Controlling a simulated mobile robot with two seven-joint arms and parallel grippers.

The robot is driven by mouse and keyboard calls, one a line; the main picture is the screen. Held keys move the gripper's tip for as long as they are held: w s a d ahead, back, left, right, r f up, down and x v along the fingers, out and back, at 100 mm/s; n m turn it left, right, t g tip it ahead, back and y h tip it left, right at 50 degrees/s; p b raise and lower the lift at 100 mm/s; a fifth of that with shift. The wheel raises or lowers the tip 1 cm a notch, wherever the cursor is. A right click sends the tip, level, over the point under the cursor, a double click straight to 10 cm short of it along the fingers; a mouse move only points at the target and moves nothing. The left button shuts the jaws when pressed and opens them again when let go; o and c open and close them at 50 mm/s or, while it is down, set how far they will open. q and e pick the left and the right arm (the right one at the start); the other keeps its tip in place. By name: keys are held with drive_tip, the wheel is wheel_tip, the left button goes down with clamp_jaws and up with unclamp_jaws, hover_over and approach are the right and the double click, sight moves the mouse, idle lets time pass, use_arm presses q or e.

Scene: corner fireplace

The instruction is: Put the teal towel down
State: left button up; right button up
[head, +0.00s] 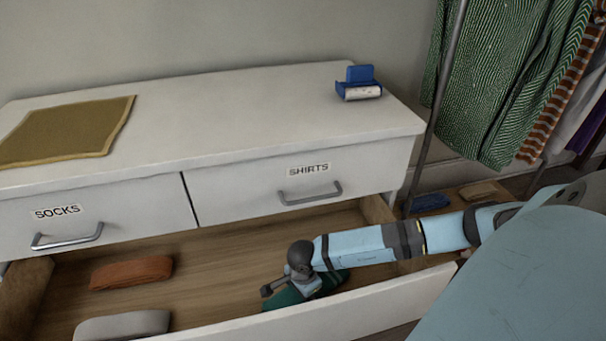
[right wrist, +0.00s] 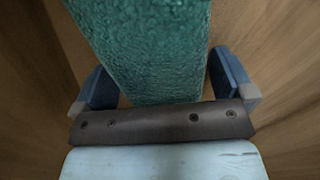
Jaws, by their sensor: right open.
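The teal towel (head: 286,296) lies in the open lower drawer (head: 222,240), at its right part, partly hidden by my right gripper (head: 290,283). In the right wrist view the towel (right wrist: 150,50) is a folded strip on the wooden drawer bottom. It runs between the two blue-grey fingers of my right gripper (right wrist: 165,85). The fingers are spread, with a gap visible beside the towel on the right and little on the left. My left gripper is not in view.
An orange folded cloth (head: 132,272) and a grey one (head: 122,325) lie in the drawer's left part. The SOCKS (head: 68,236) and SHIRTS (head: 310,192) drawers are shut above. An olive cloth (head: 70,131) and a blue item (head: 360,84) are on top.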

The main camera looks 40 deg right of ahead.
wheel_tip(320, 180, up, 5)
drive_tip(key=shift+r+p, duration=0.2)
drive_tip(key=shift+p, duration=0.95)
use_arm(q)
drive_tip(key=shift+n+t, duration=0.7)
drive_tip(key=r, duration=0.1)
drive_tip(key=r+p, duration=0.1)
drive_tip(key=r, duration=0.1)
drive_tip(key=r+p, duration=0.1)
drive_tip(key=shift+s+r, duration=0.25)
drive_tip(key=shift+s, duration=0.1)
use_arm(e)
wheel_tip(320, 180, up, 7)
drive_tip(key=shift+f, duration=0.1)
